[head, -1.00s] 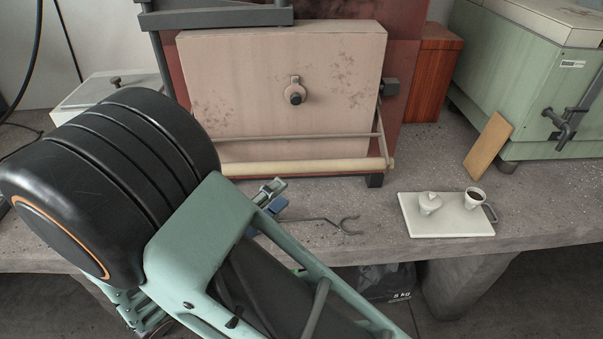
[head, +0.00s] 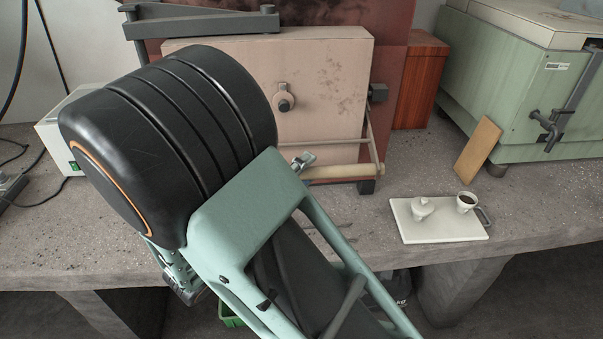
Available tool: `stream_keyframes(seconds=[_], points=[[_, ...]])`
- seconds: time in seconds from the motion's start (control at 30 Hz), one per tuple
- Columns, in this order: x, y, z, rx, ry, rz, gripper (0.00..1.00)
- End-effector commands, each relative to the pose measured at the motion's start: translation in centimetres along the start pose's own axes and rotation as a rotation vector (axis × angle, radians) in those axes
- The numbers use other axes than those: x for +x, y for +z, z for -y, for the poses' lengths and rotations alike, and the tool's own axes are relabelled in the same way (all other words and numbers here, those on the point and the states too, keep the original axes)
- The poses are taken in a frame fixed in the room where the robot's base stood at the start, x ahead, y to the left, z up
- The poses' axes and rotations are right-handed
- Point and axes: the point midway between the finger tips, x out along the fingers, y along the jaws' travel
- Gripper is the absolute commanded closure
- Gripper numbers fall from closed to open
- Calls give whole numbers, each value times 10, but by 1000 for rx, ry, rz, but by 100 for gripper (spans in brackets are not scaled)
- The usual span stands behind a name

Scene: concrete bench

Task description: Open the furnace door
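The furnace door (head: 325,85) is a pale pink, stained block in front of a dark red furnace body (head: 396,55). It looks shut. A round peephole plug (head: 285,103) sits in its middle. A pale round handle bar (head: 345,171) runs along the bottom on thin metal rods; its left part is hidden behind my arm. A small grey metal piece that moves with my arm, apparently a tip of my gripper (head: 303,161), shows beside the left visible end of the bar. I cannot tell whether it touches the bar. The rest of the gripper is hidden.
A white board (head: 441,229) with a lidded pot and a cup (head: 467,202) lies right on the bench. A wooden plank (head: 478,150) leans on a green machine (head: 510,85). The bench between furnace and board is clear.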

Motion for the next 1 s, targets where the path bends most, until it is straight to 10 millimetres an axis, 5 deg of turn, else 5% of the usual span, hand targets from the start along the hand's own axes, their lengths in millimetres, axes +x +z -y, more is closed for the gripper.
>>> stream_keyframes(seconds=[0.37, 1.0], points=[[0, 0, 0, 0, 0, 0, 100], [-1, 1, 14, -46, 44, 2, 100]])
